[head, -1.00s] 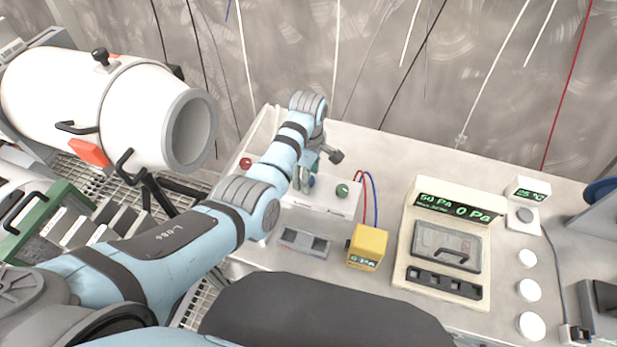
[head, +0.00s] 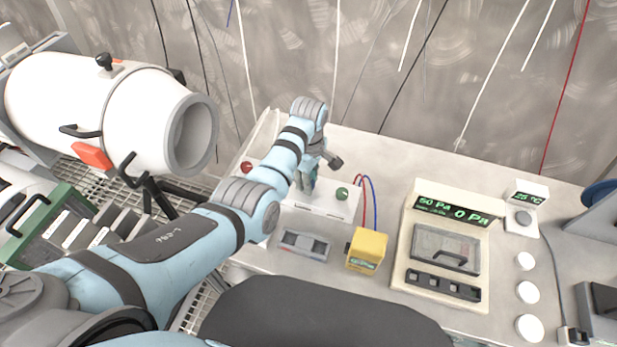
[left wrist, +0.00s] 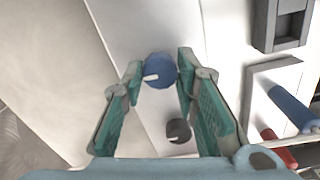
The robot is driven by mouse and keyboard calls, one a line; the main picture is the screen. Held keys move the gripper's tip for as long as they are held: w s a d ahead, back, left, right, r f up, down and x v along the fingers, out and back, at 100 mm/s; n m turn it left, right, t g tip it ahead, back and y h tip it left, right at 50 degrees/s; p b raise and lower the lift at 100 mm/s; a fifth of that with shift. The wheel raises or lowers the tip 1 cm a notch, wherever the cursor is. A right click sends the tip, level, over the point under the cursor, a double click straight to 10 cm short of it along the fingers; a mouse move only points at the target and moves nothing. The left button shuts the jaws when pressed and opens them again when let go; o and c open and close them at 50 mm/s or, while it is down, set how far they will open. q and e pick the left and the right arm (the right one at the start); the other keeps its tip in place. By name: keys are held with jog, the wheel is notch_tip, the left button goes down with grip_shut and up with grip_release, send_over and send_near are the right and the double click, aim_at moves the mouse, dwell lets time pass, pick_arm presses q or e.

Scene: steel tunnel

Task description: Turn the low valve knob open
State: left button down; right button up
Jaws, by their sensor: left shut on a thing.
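A blue knob (left wrist: 160,71) with a white pointer mark sits on a white panel (left wrist: 135,20) in the left wrist view. My left gripper (left wrist: 159,68) has its two green-lined fingers on either side of this knob, shut on it at the tips. A dark grey knob (left wrist: 178,130) with a white mark lies nearer the palm, between the fingers and clear of them. In the head view my left gripper (head: 308,182) points down at the white control box (head: 320,208) and hides the blue knob. My right gripper is not in view.
A red knob (head: 246,167) and a green knob (head: 342,194) flank my left gripper. A yellow meter (head: 367,249), with red and blue cables behind it, and a grey module (head: 303,244) stand in front. A pressure display unit (head: 442,245) stands right. A white cylinder (head: 110,110) is at left.

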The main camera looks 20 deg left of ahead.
pick_arm(q)
jog(key=m+p, duration=0.1)
jog(key=m, duration=0.1)
jog(key=shift+r+m+p, duration=0.1)
jog(key=shift+m+p, duration=0.3)
jog(key=m+p, duration=0.1)
jog(key=m, duration=0.3)
jog(key=shift+m, duration=0.3)
jog(key=m+p, duration=0.1)
jog(key=m, duration=0.8)
jog(key=shift+m, duration=0.4)
jog(key=c, duration=1.2)
grip_release()
jog(key=shift+c, duration=0.2)
